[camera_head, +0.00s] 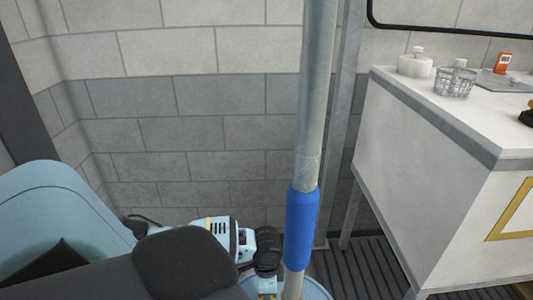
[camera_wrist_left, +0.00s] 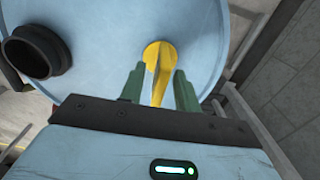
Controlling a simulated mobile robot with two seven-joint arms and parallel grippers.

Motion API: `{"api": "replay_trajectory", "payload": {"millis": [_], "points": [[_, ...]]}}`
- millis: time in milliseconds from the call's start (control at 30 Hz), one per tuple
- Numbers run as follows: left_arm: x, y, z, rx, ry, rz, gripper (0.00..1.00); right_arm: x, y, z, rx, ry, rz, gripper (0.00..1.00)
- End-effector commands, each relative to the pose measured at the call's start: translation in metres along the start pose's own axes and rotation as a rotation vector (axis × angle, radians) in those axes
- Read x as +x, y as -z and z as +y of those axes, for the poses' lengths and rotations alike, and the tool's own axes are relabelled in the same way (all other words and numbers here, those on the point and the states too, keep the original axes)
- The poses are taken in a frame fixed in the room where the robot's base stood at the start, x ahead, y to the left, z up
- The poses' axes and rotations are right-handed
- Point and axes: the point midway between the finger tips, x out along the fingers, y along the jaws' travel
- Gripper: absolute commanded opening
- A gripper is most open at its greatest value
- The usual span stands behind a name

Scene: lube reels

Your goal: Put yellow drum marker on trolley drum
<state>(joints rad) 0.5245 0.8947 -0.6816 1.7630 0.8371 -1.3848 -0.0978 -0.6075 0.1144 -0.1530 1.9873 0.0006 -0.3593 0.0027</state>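The yellow drum marker (camera_wrist_left: 158,53) shows in the left wrist view as a round disc with a narrow strip running toward the gripper. It lies against the light blue top of the drum (camera_wrist_left: 105,45). My left gripper (camera_wrist_left: 159,72) has its two green fingers apart, one on each side of the marker's strip, with gaps visible. In the head view my left arm reaches to the bottom middle, and its fingers are not clear. Part of the blue drum top (camera_head: 318,290) shows there beside the pole. My right gripper is not in view.
A grey upright pole with a blue sleeve (camera_head: 302,228) rises close to my left wrist. A white cabinet (camera_head: 420,175) stands at right with a wire basket (camera_head: 454,83) on top. A black round fitting (camera_wrist_left: 35,52) sits on the drum. A block wall (camera_head: 190,95) is behind.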

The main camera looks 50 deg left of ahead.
Motion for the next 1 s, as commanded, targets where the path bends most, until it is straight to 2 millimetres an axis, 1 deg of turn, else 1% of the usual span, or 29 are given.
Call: {"api": "replay_trajectory", "payload": {"millis": [167, 400, 600, 700, 800, 1000], "points": [[-0.018, 0.001, -0.002, 0.0, 0.005, 0.004, 0.32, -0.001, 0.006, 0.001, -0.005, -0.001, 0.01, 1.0], [-0.067, 0.001, -0.002, 0.001, 0.006, 0.006, 0.32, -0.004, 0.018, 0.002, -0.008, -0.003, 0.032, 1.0], [-0.102, 0.001, -0.001, 0.001, 0.004, 0.004, 0.32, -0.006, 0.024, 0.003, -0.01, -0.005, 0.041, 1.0], [-0.113, 0.001, -0.001, -0.001, 0.002, 0.003, 0.32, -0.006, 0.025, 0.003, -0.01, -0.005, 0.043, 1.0], [-0.12, 0.001, -0.001, -0.001, 0.001, 0.003, 0.32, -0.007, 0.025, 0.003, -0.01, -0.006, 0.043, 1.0], [-0.124, 0.0, 0.0, -0.001, 0.0, 0.0, 0.32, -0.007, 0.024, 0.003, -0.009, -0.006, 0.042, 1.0]]}}
